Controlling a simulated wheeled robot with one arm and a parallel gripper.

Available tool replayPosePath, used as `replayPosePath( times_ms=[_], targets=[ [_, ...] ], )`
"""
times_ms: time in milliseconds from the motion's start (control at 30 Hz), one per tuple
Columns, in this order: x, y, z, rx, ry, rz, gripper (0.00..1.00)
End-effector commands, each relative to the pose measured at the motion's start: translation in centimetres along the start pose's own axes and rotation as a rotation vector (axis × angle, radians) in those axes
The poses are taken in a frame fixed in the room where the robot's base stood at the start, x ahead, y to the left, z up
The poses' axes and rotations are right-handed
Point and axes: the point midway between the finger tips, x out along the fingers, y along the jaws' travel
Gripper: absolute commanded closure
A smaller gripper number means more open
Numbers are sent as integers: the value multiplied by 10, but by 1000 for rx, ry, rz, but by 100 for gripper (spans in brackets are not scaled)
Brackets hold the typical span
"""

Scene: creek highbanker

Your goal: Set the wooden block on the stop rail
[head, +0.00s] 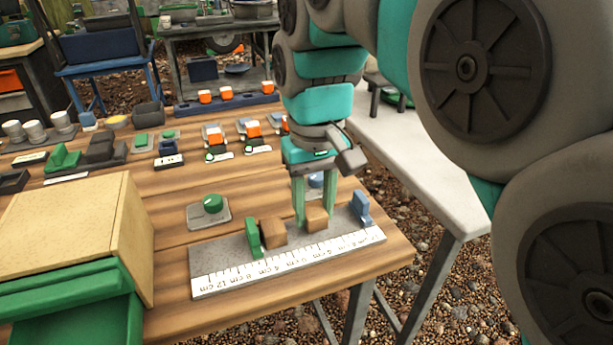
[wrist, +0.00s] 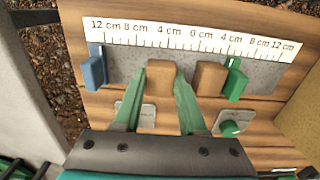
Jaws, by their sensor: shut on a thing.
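The stop rail (head: 223,258) is a grey plate with a white centimetre scale along its front, near the table's front edge. My gripper (head: 315,208) points down over the rail's right half and is shut on a brown wooden block (head: 317,219). The held block also shows between the green fingers in the wrist view (wrist: 160,84). It is at or just above the rail; I cannot tell whether it touches. A second brown block (head: 273,232) stands to its left, beside the green stop (head: 253,238). The blue stop (head: 362,207) is at the rail's right end, apart from the held block.
A grey plate with a round green button (head: 212,204) lies behind the rail. A large tan box (head: 80,225) with a green drawer stands at left. Small orange-and-grey items (head: 212,135) and trays fill the table's back. A pale bench (head: 420,160) stands at right.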

Motion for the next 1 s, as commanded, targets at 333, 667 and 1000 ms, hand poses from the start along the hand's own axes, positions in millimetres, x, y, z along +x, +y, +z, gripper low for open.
replayPosePath(
  times_ms=[333, 667, 1000],
  targets=[
    [0, 0, 0, 0, 0, 0, 100],
    [7, 0, 0, 0, 0, 0, 100],
    [7, 0, 0, 0, 0, 0, 57]
  ],
)
